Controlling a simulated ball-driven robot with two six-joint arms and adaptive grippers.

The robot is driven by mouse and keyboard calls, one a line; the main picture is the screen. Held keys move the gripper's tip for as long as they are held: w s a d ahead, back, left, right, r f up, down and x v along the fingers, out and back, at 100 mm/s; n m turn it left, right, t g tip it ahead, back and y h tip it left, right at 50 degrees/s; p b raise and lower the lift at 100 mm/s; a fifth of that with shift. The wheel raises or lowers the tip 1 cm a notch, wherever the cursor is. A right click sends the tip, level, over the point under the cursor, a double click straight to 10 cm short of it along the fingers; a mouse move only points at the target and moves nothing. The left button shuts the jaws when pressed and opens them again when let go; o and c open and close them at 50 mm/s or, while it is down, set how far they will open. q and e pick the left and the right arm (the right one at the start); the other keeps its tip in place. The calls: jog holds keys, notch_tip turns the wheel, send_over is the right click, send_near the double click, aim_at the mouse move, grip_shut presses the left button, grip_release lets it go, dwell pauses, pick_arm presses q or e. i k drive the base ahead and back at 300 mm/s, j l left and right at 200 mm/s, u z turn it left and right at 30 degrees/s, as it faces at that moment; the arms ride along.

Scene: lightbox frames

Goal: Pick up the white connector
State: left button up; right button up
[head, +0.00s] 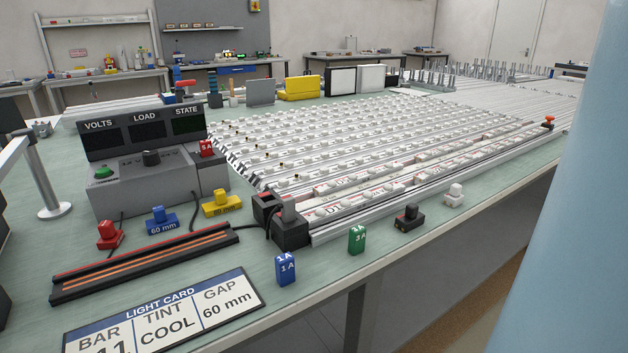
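The white connector (454,195) is a small white block with a rounded knob on top. It stands upright on the green tabletop near the front edge, right of the middle of the head view. A similar black connector (408,217) stands to its left, apart from it. Neither of my grippers shows in the head view, and nothing is touching the white connector.
A long rail frame with rows of white modules (350,150) lies behind the connectors. A green 3 A block (357,239) and a blue 1 A block (286,268) stand further left along the front edge. A light card (165,309) lies front left.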

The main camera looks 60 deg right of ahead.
aim_at(453, 199)
jog(key=z, duration=2.65)
